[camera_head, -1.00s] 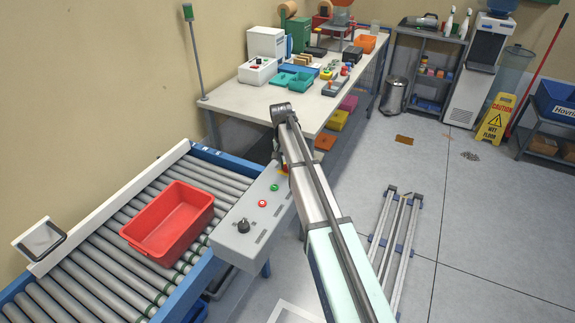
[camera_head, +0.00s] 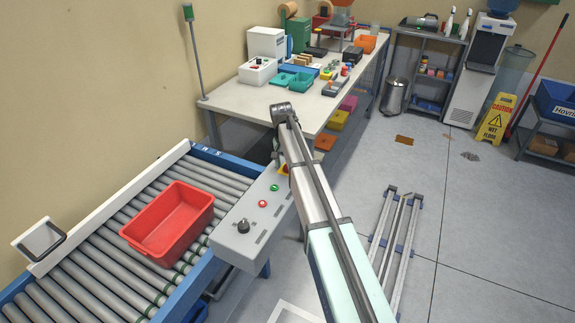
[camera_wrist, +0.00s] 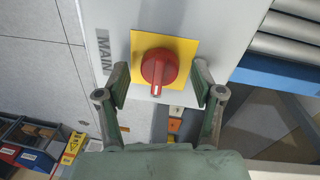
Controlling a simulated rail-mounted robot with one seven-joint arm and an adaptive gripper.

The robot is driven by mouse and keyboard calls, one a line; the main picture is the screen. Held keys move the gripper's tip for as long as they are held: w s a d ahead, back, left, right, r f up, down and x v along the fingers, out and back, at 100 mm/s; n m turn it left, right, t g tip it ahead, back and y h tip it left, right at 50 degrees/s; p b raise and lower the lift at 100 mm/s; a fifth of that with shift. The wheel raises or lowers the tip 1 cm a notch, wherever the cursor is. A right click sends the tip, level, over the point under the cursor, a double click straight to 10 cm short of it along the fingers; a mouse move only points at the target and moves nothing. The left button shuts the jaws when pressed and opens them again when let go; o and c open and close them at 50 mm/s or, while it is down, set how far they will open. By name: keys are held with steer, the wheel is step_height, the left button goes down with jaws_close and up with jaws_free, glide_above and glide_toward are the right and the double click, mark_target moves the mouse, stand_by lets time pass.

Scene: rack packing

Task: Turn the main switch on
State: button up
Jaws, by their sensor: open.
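The main switch (camera_wrist: 158,70) shows in the wrist view as a red rotary knob on a yellow square plate (camera_wrist: 180,42). The word MAIN is printed beside it on the grey panel (camera_wrist: 205,14). The white mark on the knob points down in that view, toward my gripper. My gripper (camera_wrist: 160,84) is open, with one finger on each side of the knob; I cannot tell whether either finger touches it.
The panel also carries a black knob (camera_head: 243,227), a red button (camera_head: 262,204) and a green button (camera_head: 275,188). A red bin (camera_head: 168,222) sits on the roller conveyor (camera_head: 110,273) to the left. A cluttered workbench (camera_head: 240,105) stands beyond.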

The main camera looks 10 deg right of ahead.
mark_target(285, 166)
step_height(285, 166, up, 12)
steer(key=a, duration=0.1)
steer(key=shift+w+f, duration=0.15)
steer(key=shift+w, duration=0.1)
stand_by(0.4)
